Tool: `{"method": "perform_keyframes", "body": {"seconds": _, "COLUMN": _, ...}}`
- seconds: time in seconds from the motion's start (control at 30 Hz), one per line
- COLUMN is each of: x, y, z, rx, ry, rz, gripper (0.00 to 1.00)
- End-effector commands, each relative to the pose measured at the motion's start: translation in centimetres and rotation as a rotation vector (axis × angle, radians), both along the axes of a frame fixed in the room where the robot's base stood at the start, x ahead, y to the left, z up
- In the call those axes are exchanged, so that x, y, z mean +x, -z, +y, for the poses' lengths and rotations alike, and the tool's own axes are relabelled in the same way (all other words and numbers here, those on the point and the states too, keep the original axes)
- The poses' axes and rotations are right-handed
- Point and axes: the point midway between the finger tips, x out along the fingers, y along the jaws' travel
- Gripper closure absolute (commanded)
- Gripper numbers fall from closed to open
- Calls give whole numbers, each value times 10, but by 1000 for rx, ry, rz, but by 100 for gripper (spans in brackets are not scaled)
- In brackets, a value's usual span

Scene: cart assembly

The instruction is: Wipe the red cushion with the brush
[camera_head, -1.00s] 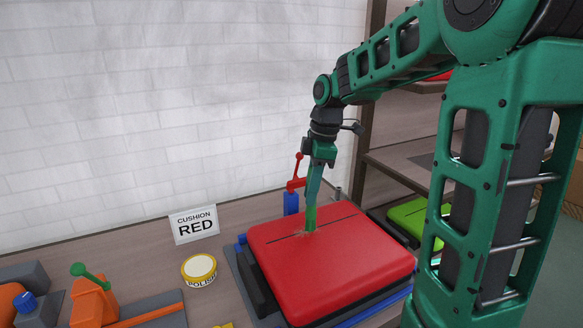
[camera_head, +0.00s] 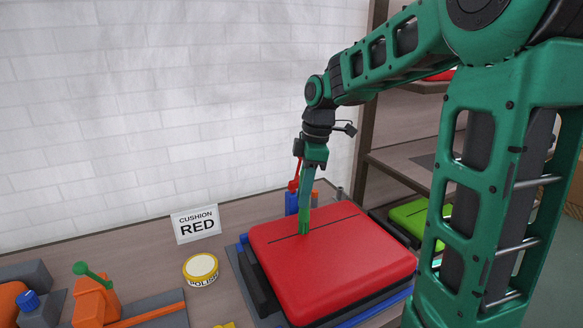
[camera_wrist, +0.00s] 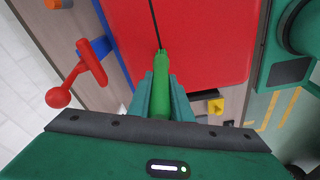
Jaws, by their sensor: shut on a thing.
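The red cushion (camera_head: 335,267) lies flat on a dark fixture on the table, with a thin dark line across its top. It fills the upper middle of the wrist view (camera_wrist: 210,35). My gripper (camera_head: 309,192) is over the cushion's far left part. It is shut on the green handle of the brush (camera_head: 304,222), which points down to the cushion beside the dark line. The green handle also shows between the fingers in the wrist view (camera_wrist: 161,90). The brush's lower end meets the cushion in the picture; its bristles cannot be made out.
A red lever (camera_head: 294,182) on a blue block (camera_head: 291,203) stands just behind the cushion. A "CUSHION RED" sign (camera_head: 197,224) and a polish tin (camera_head: 201,270) are to the left. An orange fixture (camera_head: 95,300) is farther left. A green cushion (camera_head: 412,216) lies at right.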

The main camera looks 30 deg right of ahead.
Motion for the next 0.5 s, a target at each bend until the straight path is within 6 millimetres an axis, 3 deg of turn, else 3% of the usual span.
{"method": "perform_keyframes", "body": {"seconds": 0.3, "x": -1, "y": 0, "z": 22, "rx": 0, "ry": 10, "rz": 0, "gripper": 100}}
{"method": "perform_keyframes", "body": {"seconds": 0.5, "x": -1, "y": -24, "z": 22, "rx": 0, "ry": 11, "rz": -2, "gripper": 100}}
